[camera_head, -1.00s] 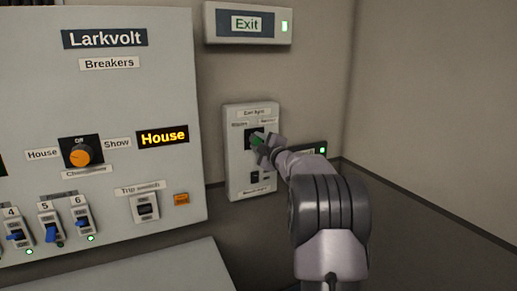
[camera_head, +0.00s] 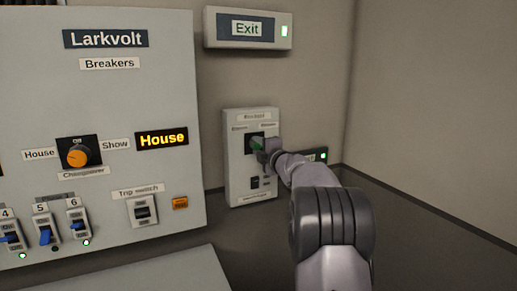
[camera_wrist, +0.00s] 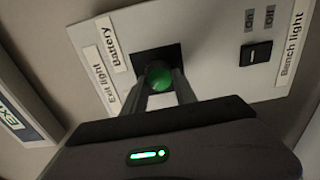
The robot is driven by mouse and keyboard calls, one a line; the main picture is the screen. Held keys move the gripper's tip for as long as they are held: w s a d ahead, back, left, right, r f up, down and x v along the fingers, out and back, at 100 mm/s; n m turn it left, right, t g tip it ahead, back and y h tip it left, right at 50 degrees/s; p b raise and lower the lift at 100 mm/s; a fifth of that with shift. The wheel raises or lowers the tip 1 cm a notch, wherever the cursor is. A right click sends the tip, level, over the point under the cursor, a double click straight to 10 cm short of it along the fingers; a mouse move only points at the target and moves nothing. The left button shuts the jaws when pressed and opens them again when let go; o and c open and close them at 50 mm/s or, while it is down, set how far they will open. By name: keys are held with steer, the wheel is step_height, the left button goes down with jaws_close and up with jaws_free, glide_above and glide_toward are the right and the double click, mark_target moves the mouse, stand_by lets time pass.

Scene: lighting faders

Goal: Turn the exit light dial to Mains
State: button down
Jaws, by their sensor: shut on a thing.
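The exit light dial (camera_head: 257,144) is a green knob on a black square, high on a pale wall panel (camera_head: 236,184). In the wrist view the round green knob (camera_wrist: 159,77) sits between my two fingers. My gripper (camera_head: 263,151) is shut on the dial; it also shows in the wrist view (camera_wrist: 163,90). Labels reading "Exit light" and "Battery" (camera_wrist: 117,43) lie beside the dial in the wrist view. The Mains label is not readable; my gripper covers part of the panel. I cannot tell which way the dial points.
A small black bench light switch (camera_wrist: 256,53) is on the same panel. A lit Exit sign (camera_head: 248,29) is above. The breaker board (camera_head: 120,100) with an orange changeover dial (camera_head: 78,157) and blue breaker switches stands left. The wall at right is bare.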

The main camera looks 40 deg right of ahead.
steer(key=c, duration=1)
jaws_free()
steer(key=shift+o, duration=0.2)
steer(key=p+v, duration=0.1)
steer(key=v, duration=1.6)
steer(key=shift+s, duration=0.25)
